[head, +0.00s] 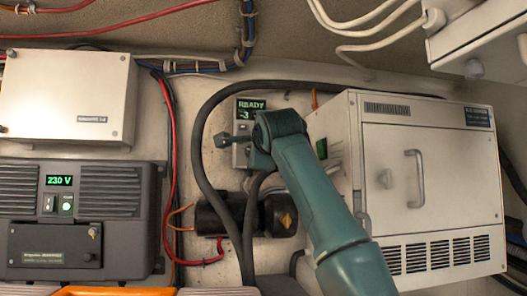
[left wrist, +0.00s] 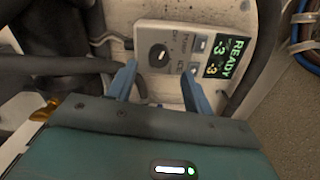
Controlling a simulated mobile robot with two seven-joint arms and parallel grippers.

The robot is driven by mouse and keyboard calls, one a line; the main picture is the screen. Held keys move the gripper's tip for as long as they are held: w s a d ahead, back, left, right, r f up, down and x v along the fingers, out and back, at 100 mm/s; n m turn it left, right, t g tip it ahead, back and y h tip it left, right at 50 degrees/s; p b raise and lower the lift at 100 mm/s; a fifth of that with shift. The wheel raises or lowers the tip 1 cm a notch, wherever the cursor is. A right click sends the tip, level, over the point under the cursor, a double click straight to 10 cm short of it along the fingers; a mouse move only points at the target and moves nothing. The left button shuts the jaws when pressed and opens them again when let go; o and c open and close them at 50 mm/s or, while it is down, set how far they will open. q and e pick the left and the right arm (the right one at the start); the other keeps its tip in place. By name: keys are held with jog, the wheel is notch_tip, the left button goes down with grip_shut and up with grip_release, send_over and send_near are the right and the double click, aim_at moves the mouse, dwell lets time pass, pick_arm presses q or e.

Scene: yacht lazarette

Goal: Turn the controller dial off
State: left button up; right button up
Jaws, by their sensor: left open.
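The controller (head: 251,107) is a small light panel on the wall with a lit green display reading READY and -3. It shows larger in the left wrist view (left wrist: 178,42), with its round dark dial (left wrist: 158,57) and small buttons beside it. A pale mark shows on the dial; its labels are too blurred to tell the setting. In the head view my left gripper (head: 238,142) covers the panel's lower part. My right gripper is not in view.
A white fridge-like box (head: 430,180) with a handle stands right of the panel. A dark inverter (head: 80,222) reading 230 V and a white box (head: 68,95) are at left. Thick black cables (head: 207,175) and a black pump (head: 213,215) crowd the panel.

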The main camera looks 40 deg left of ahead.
pick_arm(q)
jog(key=b+v, duration=0.3)
jog(key=v, duration=0.6)
jog(key=shift+d, duration=0.15)
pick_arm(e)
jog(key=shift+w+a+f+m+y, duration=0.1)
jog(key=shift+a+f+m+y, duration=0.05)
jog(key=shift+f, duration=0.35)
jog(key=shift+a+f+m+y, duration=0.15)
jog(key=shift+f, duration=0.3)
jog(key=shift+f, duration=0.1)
